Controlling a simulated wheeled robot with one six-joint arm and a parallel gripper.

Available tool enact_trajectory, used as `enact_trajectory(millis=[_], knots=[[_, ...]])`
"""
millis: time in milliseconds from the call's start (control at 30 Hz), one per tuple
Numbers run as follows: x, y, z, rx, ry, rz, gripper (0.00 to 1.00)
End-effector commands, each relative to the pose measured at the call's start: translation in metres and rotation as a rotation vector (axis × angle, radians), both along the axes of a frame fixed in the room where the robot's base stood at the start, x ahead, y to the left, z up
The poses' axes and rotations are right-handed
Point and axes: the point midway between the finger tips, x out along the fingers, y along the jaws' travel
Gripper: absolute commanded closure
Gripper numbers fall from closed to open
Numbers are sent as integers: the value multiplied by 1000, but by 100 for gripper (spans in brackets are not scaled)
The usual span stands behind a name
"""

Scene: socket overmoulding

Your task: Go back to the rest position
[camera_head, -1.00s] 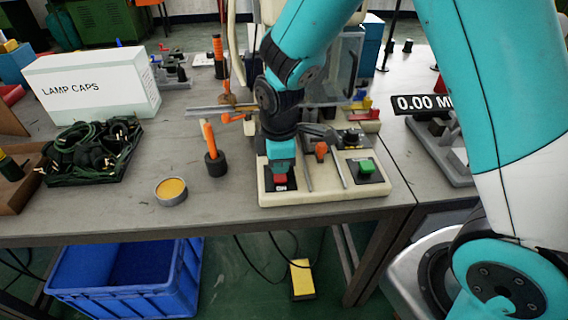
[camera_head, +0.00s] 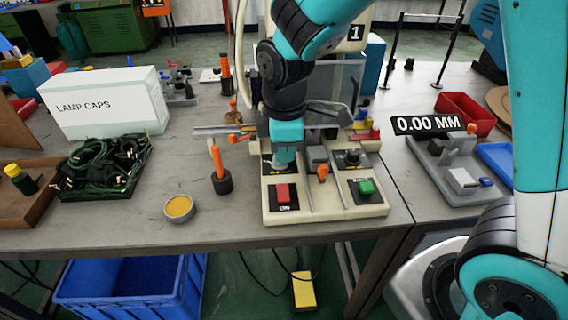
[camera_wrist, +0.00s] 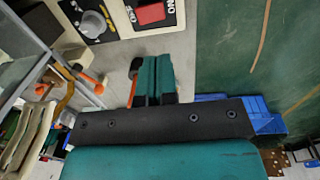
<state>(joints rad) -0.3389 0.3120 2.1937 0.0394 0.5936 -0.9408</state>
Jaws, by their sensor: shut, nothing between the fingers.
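My gripper (camera_head: 283,163) is shut and empty, pointing down over the back left part of the cream machine base (camera_head: 325,211). In the wrist view its closed teal fingers (camera_wrist: 154,76) lie together with nothing between them. The red button (camera_head: 283,192) on the base is in clear view in front of the fingers, apart from them, and it also shows in the wrist view (camera_wrist: 152,13). The green button (camera_head: 366,187) is at the front right of the base. A grey knob (camera_wrist: 94,23) is near the red button in the wrist view.
A box marked LAMP CAPS (camera_head: 105,103), a black tray of cables (camera_head: 101,168), a round yellow tin (camera_head: 179,208) and an orange-handled tool in a black holder (camera_head: 221,182) stand to the left. A gauge (camera_head: 455,165) reading 0.00 MM and a red bin (camera_head: 466,112) are right. A blue crate (camera_head: 135,287) is below.

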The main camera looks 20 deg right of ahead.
Motion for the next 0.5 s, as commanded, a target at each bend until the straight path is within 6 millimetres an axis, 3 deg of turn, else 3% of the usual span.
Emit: enact_trajectory(millis=[200,500], knots=[[-4,1,18,0,0,0,100],[-4,1,19,0,0,0,100]])
